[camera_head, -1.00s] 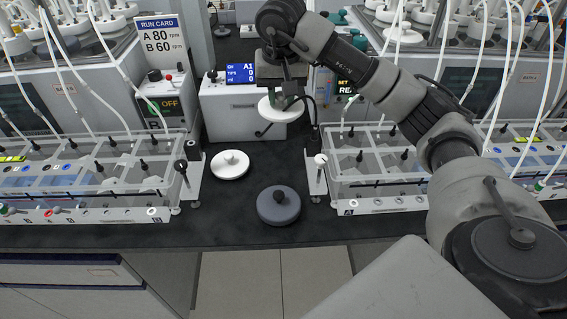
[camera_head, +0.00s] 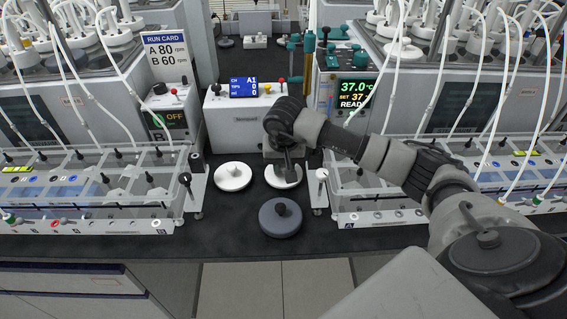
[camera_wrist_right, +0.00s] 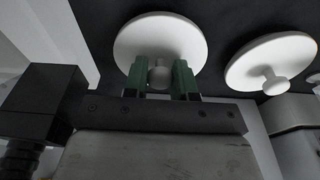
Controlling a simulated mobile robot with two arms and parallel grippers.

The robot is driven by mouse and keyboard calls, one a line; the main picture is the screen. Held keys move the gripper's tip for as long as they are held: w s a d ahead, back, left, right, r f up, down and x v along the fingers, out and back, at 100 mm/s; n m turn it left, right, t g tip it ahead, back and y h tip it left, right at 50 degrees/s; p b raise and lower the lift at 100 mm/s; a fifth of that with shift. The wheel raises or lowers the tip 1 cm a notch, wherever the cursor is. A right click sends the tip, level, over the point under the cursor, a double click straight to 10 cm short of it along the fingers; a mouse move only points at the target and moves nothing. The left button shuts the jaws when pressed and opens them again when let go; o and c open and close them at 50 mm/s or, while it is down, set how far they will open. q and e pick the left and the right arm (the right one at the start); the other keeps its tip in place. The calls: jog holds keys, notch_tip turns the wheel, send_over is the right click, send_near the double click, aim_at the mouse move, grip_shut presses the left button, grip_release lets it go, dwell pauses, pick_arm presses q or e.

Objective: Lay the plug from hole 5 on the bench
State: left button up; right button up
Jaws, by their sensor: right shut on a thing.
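My right gripper (camera_head: 284,170) comes down from above onto a white round plug (camera_head: 283,178) at the bench, just right of a second white plug. In the right wrist view its green fingers (camera_wrist_right: 160,78) are shut on the knob of the white plug (camera_wrist_right: 160,38). The plug is level and at or very near the dark bench top (camera_head: 250,209); I cannot tell if it touches. The second white plug (camera_head: 232,176) lies flat on the bench, and it also shows in the right wrist view (camera_wrist_right: 270,62). My left gripper is not in view.
A dark grey round plug (camera_head: 280,217) lies in front, near the bench edge. Clear racks with tubes stand left (camera_head: 90,190) and right (camera_head: 390,190). A white box with a blue display (camera_head: 243,118) stands behind.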

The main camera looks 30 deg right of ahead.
jog(key=o, duration=0.5)
jog(key=shift+f, duration=0.15)
jog(key=o, duration=0.4)
jog(key=shift+o, duration=0.2)
jog(key=shift+r, duration=0.6)
notch_tip(320, 180, up, 11)
jog(key=s+a+b, duration=0.1)
jog(key=shift+s, duration=0.25)
